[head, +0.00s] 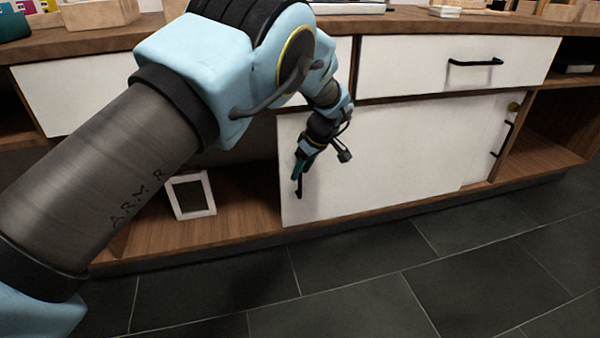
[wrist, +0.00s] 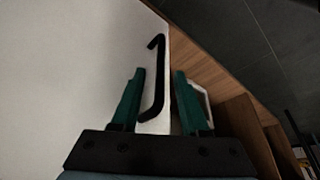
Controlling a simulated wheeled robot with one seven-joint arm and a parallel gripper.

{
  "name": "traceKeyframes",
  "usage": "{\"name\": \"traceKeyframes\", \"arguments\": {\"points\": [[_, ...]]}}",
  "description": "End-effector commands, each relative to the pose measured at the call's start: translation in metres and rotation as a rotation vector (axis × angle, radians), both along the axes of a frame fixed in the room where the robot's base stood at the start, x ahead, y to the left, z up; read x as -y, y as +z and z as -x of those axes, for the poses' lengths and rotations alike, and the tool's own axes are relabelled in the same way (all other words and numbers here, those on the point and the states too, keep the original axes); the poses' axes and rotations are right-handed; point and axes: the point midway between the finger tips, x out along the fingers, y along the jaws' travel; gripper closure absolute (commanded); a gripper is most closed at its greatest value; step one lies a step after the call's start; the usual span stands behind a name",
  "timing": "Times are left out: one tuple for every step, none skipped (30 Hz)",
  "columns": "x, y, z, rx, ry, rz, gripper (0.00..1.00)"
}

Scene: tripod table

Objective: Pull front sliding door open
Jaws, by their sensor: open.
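The front sliding door (head: 390,165) is a white panel in the lower part of the wooden cabinet. Its left edge stands beside an open bay. A black bar handle (head: 299,186) is near that left edge. My gripper (head: 301,167) is at the handle, partly covering it. In the wrist view the black handle (wrist: 155,85) lies between the two green fingers of my open gripper (wrist: 159,73). The fingers stand apart on either side of it, and contact cannot be told. The door panel (wrist: 70,70) fills the left of that view.
A second white panel (head: 485,140) with a black handle (head: 502,139) is at the right. A white picture frame (head: 191,195) stands in the open left bay. A white drawer (head: 420,65) is above the door. The dark tiled floor (head: 340,275) in front is clear.

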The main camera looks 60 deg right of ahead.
Motion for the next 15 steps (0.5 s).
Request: {"name": "traceKeyframes", "arguments": {"points": [[0.0, 0.014, 0.005, 0.0, -0.002, 0.002, 0.55], [0.0, 0.02, 0.007, 0.0, -0.002, 0.001, 0.55], [-0.001, 0.028, 0.01, 0.0, -0.001, 0.003, 0.55], [-0.001, 0.033, 0.012, 0.0, -0.001, 0.003, 0.55], [-0.002, 0.038, 0.015, 0.0, -0.001, 0.003, 0.55], [-0.002, 0.045, 0.018, 0.0, -0.002, 0.001, 0.55], [-0.002, 0.05, 0.02, 0.0, -0.002, 0.001, 0.55], [-0.003, 0.055, 0.022, 0.0, -0.002, 0.001, 0.55], [-0.003, 0.061, 0.024, 0.0, -0.002, 0.001, 0.55], [-0.003, 0.064, 0.026, 0.0, -0.002, 0.001, 0.55], [-0.003, 0.068, 0.027, 0.0, -0.002, 0.001, 0.55], [-0.004, 0.072, 0.029, 0.001, -0.001, 0.002, 0.55], [-0.004, 0.074, 0.03, 0.001, -0.001, 0.002, 0.55], [-0.004, 0.076, 0.031, 0.001, 0.0, 0.001, 0.55], [-0.004, 0.078, 0.032, 0.0, -0.001, 0.001, 0.55]]}}
